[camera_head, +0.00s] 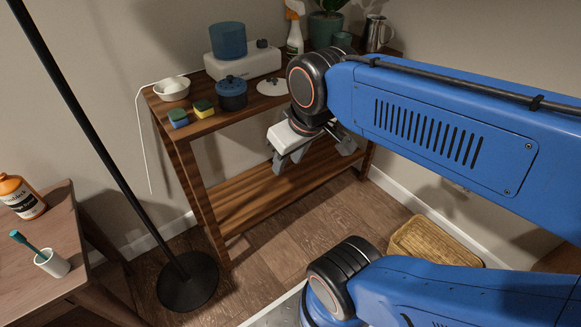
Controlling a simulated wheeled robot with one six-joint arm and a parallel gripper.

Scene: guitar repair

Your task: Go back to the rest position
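My gripper (315,156) hangs at the end of my blue arm, in front of the wooden shelf (255,190). It points down, with its fingers spread apart. Nothing shows between them, so it looks open and empty. It is below the level of the shelf's top board in the picture, over the lower board, and I cannot tell how far it is from the shelf. My arm's wrist hides part of the shelf's top right side.
The shelf top holds a white bowl (172,89), sponges (203,108), a blue pot (232,94), a white appliance (243,62), a spray bottle (295,30) and a metal jug (375,33). A lamp stand (188,282), side table (40,250) and wicker basket (435,238) stand around. Floor between is clear.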

